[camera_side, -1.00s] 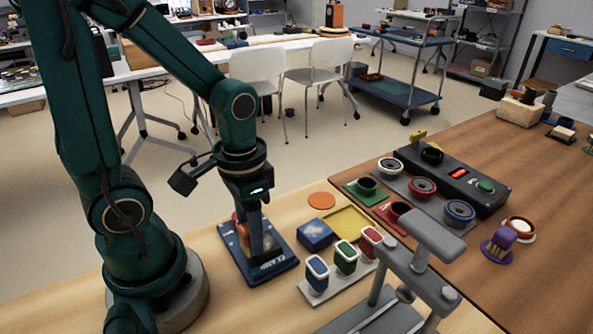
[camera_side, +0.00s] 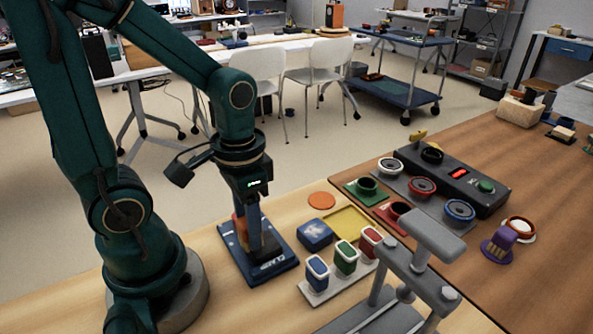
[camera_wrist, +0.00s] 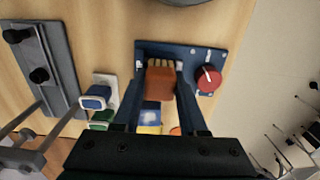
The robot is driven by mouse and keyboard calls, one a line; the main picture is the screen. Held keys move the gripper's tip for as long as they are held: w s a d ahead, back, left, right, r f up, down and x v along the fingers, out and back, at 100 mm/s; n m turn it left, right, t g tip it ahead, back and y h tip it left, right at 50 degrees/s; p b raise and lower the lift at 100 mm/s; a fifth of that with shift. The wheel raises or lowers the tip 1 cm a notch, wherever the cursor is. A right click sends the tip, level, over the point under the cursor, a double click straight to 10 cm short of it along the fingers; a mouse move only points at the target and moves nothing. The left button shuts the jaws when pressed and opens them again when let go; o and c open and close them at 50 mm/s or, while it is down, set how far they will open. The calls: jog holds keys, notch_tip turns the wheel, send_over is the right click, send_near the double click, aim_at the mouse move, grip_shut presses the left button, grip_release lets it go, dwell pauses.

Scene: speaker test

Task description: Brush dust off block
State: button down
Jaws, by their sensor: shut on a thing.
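My gripper (camera_side: 257,243) points down over a dark blue plate (camera_side: 281,264), left of the block. In the wrist view its fingers are shut on an orange-brown brush (camera_wrist: 160,84) with pale bristles. Most of the brush is hidden behind the fingers in the side view; I cannot tell whether it still touches the plate. A blue block (camera_side: 315,234) with pale patches on its top sits on the wooden table, apart from the gripper. It also shows in the wrist view (camera_wrist: 150,115), between the fingers.
A red knob (camera_wrist: 207,79) stands on the plate beside the brush. A yellow mat (camera_side: 349,221) and an orange disc (camera_side: 321,200) lie near the block. Several coloured switches on a pale base (camera_side: 318,296) and a grey stand (camera_side: 432,236) are to the front right.

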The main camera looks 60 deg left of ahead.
jog(key=shift+r, duration=3.4)
